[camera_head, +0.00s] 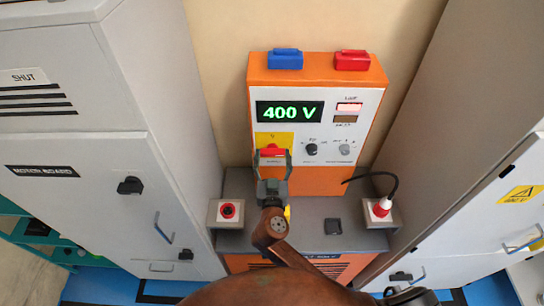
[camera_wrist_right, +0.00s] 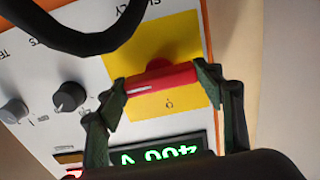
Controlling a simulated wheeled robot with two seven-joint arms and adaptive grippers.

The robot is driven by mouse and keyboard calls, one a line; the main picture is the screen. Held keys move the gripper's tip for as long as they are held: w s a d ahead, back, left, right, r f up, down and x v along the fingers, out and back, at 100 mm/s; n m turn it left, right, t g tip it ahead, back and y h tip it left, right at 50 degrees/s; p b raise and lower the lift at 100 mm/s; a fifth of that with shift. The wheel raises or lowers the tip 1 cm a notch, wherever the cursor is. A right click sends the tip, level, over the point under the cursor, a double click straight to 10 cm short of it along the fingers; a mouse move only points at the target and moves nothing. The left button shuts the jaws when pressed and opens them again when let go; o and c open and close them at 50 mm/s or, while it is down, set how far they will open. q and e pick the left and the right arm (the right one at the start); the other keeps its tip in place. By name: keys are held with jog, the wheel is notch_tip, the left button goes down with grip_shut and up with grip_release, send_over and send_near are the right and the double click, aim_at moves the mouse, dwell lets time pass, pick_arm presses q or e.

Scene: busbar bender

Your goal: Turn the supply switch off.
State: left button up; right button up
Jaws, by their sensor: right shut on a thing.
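The supply switch (camera_head: 272,152) is a red handle on a yellow plate on the front of an orange and white panel (camera_head: 340,170). Its handle lies crosswise on the plate. My right gripper (camera_head: 272,160) reaches it from below and is shut on the handle. In the right wrist view, the two fingers of my right gripper (camera_wrist_right: 160,88) hold the ends of the red handle (camera_wrist_right: 150,80), which has a white line on it. The display (camera_head: 290,111) above the switch reads 400 V in green. My left gripper is not in view.
Grey cabinets (camera_head: 75,185) flank both sides closely.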

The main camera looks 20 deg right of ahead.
jog(key=shift+n, duration=0.4)
jog(key=n+p, duration=0.1)
jog(key=n, duration=0.2)
jog(key=shift+n, duration=0.4)
jog(key=n+p, duration=0.2)
jog(key=n, duration=0.2)
jog(key=shift+r+n, duration=0.1)
jog(key=shift+n, duration=0.2)
jog(key=n+p, duration=0.2)
jog(key=n, duration=0.2)
jog(key=shift+n+p, duration=1.2)
jog(key=shift+n, duration=1.2)
jog(key=o, duration=1.2)
jog(key=shift+c, duration=0.2)
